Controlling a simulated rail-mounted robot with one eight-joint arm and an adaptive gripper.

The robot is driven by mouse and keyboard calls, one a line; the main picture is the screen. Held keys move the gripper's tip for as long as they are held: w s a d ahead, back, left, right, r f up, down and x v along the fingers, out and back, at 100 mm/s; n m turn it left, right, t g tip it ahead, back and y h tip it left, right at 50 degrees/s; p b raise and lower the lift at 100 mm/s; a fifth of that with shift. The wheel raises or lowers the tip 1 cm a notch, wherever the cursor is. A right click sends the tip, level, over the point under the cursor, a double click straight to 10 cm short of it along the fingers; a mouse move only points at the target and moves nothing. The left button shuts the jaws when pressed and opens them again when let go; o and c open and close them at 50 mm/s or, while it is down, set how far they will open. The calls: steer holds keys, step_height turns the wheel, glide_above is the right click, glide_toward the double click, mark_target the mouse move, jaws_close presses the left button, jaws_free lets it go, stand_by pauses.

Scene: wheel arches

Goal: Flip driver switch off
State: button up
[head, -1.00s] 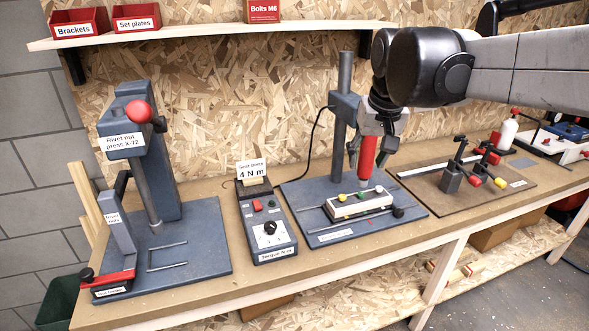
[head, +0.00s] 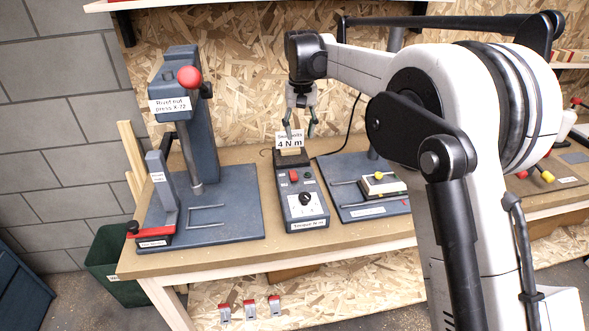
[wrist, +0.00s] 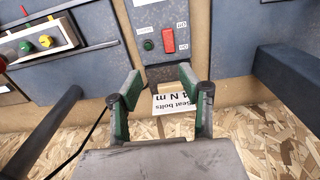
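The driver's control box (head: 300,200) stands on the bench, with a red rocker switch (head: 293,176) on its upper face. In the wrist view the red switch (wrist: 168,40) shows beyond my fingertips, with small ON/OFF lettering at its side and a dark green lamp (wrist: 148,45) beside it. I cannot tell which way the rocker is pressed. My gripper (head: 299,130) is above the far end of the box, close to the "Seat bolts 4 N m" card (head: 290,141). In the wrist view my gripper (wrist: 158,80) is open and empty, apart from the switch.
The rivet nut press (head: 180,120) stands left of the box, with a red-ball lever. Right of the box is a blue plate (head: 350,198) carrying a block with coloured knobs, partly behind my arm. A black cable rises behind the box. A shelf edge runs overhead.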

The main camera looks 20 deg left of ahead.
mark_target(293, 173)
steer(key=f, duration=0.5)
steer(key=a+f, duration=0.1)
steer(key=f, duration=0.4)
steer(key=a+f+p, duration=0.1)
steer(key=f, duration=0.4)
steer(key=shift+a+f, duration=0.1)
steer(key=shift+f, duration=0.1)
